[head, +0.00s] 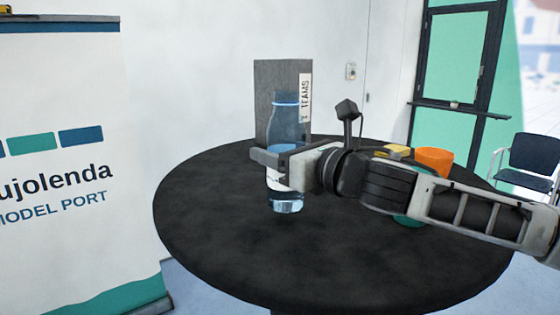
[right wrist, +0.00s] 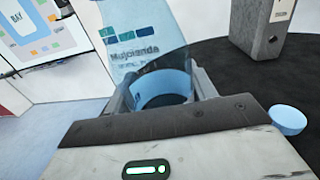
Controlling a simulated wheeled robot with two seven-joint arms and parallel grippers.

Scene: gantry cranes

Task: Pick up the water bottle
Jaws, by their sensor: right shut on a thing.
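The water bottle (head: 287,125) is clear blue with a pale label low on its side, and it is upright over the round black table. My right gripper (head: 276,157) comes in from the right and is shut on the bottle around its middle, hiding part of it. In the right wrist view the see-through bottle (right wrist: 165,82) is between the two fingers. I cannot tell whether its base touches the table. My left gripper is not in view.
The black table (head: 215,220) is clear at its left and front. A grey file box (head: 267,85) stands behind the bottle. An orange cup (head: 434,160) and a yellow item (head: 398,150) are beyond my right arm. A banner (head: 60,180) stands at left.

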